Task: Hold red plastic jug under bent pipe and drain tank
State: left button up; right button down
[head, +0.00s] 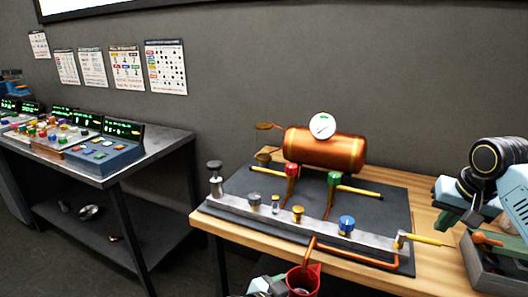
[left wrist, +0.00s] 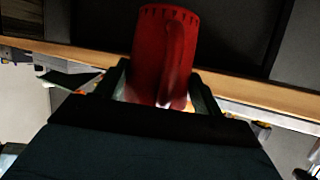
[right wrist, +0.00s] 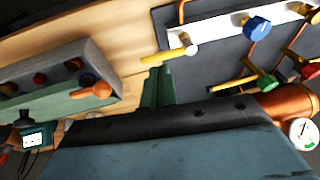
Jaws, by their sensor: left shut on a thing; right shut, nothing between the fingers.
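The red plastic jug (head: 305,283) is at the table's front edge, partly cut off by the bottom of the head view. My left gripper (head: 268,287) is shut on it; it fills the left wrist view (left wrist: 165,50) between the fingers. The copper bent pipe (head: 312,247) runs from the manifold over the table edge, its lower end at the jug's mouth. I cannot tell whether liquid flows. The copper tank (head: 325,149) with a white gauge (head: 322,125) lies behind. My right gripper (right wrist: 158,88) is shut and empty, near the yellow-handled valve (right wrist: 170,53).
The manifold (head: 270,212) carries a blue knob (head: 346,224) and several other valves on a dark mat. A grey box with an orange lever (head: 487,238) stands at the right, below my right arm. A console table (head: 160,143) stands at the left, with floor between.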

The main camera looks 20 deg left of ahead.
jog(key=v, duration=1.2)
pick_arm(q)
jog(key=s+p, duration=0.6)
jog(key=s, duration=0.6)
jog(key=shift+p, duration=0.4)
pick_arm(e)
notch_tip(320, 180, up, 7)
jog(key=shift+f, duration=0.25)
dwell(0.4)
